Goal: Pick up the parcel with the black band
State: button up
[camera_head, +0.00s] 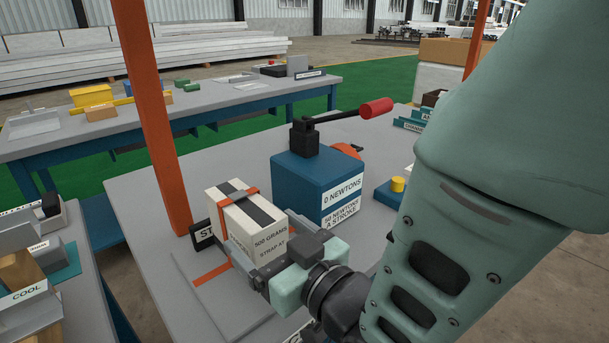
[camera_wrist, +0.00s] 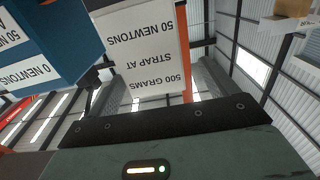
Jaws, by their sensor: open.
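The parcel (camera_head: 250,211) is a pale box with a black band along its top and an orange strap across it. Its label reads 500 grams, strap at 50 newtons. It stands upright on the grey bench, beside the orange post. My gripper (camera_head: 277,250) is open at the parcel's near labelled end, with a finger towards each side. In the wrist view the parcel (camera_wrist: 143,50) appears upside down between the two grey fingers. Whether the fingers touch it I cannot tell; the lower part of that end is hidden by my gripper in the head view.
A blue block (camera_head: 305,187) marked 0 newtons, with a red-handled lever (camera_head: 350,115), stands close right of the parcel. An orange post (camera_head: 155,120) rises close on the left. Bare bench (camera_head: 160,195) lies left of the post.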

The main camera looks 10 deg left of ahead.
aim_at(252, 216)
jog(key=shift+w+p+x, duration=0.25)
jog(key=shift+p+x, duration=0.15)
jog(key=shift+x, duration=2.35)
jog(key=shift+d+r, duration=0.2)
jog(key=c, duration=1.6)
